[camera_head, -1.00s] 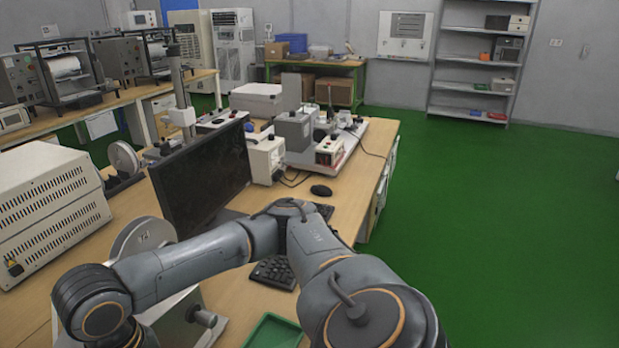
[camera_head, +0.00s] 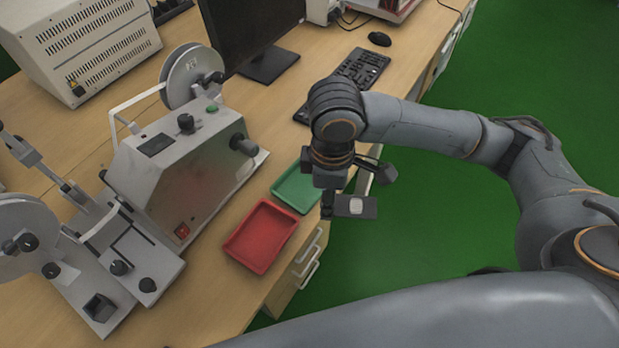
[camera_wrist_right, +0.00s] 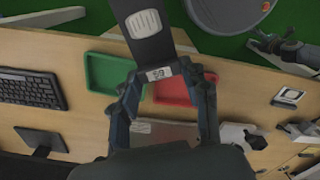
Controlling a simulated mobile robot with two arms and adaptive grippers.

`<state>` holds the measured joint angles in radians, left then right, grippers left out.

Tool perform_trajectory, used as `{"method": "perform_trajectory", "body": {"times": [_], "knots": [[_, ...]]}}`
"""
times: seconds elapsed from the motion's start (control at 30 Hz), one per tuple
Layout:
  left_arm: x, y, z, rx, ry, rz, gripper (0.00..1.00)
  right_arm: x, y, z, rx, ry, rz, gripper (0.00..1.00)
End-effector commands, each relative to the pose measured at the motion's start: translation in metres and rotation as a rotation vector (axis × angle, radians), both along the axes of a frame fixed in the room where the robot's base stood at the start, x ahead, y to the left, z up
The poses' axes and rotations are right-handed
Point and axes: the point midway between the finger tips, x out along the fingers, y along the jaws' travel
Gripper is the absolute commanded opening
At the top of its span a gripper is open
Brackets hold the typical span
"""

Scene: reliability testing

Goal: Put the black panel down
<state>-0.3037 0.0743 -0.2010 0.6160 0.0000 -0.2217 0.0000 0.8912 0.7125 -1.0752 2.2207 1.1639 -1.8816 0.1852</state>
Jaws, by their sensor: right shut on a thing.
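The black panel (camera_wrist_right: 150,52) is a flat dark piece with a light grey patch and a small printed label near its lower end. My right gripper (camera_wrist_right: 160,84) is shut on its labelled end. In the head view the panel (camera_head: 369,208) hangs under my right gripper (camera_head: 335,192), over the green floor just off the table edge. It is right of the green tray (camera_head: 299,187) and the red tray (camera_head: 262,236). Both trays look empty where visible. A dark gripper, seemingly my left gripper (camera_wrist_right: 262,44), shows small at the upper right of the wrist view; its jaws are unclear.
The table (camera_head: 210,292) holds a grey reel machine (camera_head: 185,165) left of the trays. A keyboard (camera_head: 345,82), monitor (camera_head: 245,30) and mouse (camera_head: 380,39) stand farther back. Drawers (camera_head: 297,270) sit below the table edge. Green floor (camera_head: 420,235) is clear on the right.

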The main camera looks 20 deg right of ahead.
Motion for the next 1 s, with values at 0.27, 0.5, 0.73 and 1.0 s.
{"method": "perform_trajectory", "body": {"times": [0.27, 0.5, 0.73, 1.0], "knots": [[0.0, 0.004, 0.007, 0.004, -0.001, -0.002, 0.52, -0.011, 0.029, -0.014, 0.007, 0.009, 0.643, 0.2], [0.004, 0.004, 0.01, 0.005, -0.006, -0.002, 0.52, -0.016, 0.043, -0.02, 0.01, 0.009, 0.967, 0.2], [0.007, 0.004, 0.012, 0.005, -0.012, -0.002, 0.52, 0.003, 0.043, -0.029, 0.008, 0.01, 1.028, 0.2], [0.008, 0.004, 0.017, 0.004, -0.013, -0.001, 0.52, 0.066, 0.038, -0.057, 0.009, 0.011, 1.026, 0.2]]}}
